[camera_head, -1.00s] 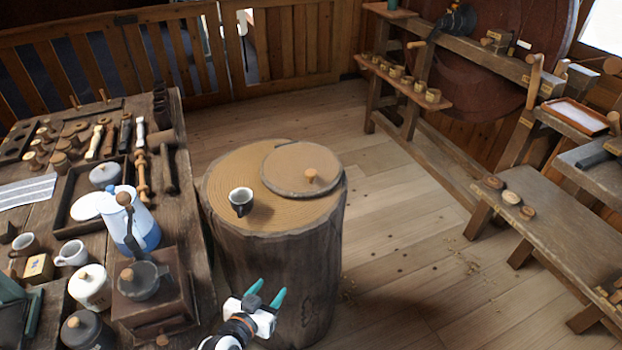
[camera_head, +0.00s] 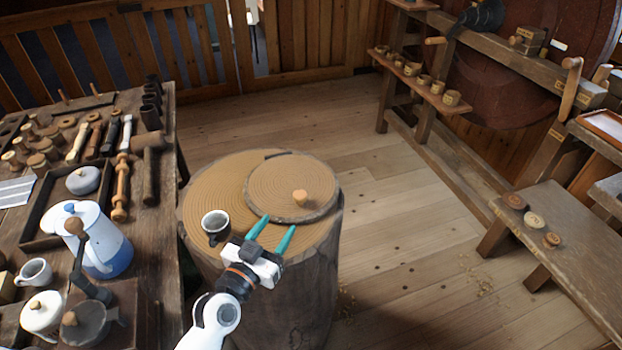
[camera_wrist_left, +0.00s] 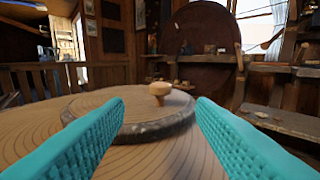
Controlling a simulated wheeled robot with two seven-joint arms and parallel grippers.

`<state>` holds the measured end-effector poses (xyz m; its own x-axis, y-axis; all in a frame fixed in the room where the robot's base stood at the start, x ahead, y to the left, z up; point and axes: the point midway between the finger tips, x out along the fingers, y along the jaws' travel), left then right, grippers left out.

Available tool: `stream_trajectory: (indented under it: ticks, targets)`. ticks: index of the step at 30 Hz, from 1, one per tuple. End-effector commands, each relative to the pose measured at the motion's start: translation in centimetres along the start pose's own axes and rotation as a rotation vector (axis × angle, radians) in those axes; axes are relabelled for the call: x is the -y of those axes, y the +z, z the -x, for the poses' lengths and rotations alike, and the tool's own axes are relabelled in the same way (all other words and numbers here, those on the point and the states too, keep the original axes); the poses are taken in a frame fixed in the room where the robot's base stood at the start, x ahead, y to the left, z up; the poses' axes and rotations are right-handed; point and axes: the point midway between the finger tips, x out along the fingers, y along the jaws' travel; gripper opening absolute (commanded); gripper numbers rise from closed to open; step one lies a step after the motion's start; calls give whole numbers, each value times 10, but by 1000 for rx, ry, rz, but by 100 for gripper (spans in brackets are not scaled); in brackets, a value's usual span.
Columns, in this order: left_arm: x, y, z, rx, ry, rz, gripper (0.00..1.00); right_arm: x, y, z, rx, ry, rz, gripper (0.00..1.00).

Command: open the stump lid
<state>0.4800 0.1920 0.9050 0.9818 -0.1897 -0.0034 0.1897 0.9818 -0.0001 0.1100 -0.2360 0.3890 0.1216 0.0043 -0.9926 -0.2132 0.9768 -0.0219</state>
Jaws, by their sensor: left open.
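The tree stump (camera_head: 285,285) stands on the floor in the middle of the head view. My right gripper is out of view.
A crowded workbench (camera_head: 150,290) with a blue and white pot (camera_head: 103,247) is to the left.

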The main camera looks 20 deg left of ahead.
Motion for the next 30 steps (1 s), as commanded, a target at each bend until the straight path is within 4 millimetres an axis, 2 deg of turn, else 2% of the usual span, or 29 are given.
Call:
stream_trajectory:
  ticks: [5, 9, 12, 16, 21, 30]
  targets:
    - [0, 1, -16, 1, 2, 1, 51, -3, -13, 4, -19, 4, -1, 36]
    - [0, 2, -43, 2, 1, 1, 51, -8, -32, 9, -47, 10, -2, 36]
    - [0, 2, -64, 2, 0, 2, 51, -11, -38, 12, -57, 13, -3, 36]
    - [0, 1, -89, 1, 0, 1, 51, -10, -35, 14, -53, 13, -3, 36]
    - [0, 0, -110, -1, 0, 1, 51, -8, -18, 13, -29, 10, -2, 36]
    - [0, -1, -120, -1, 0, 0, 51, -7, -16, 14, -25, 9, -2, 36]
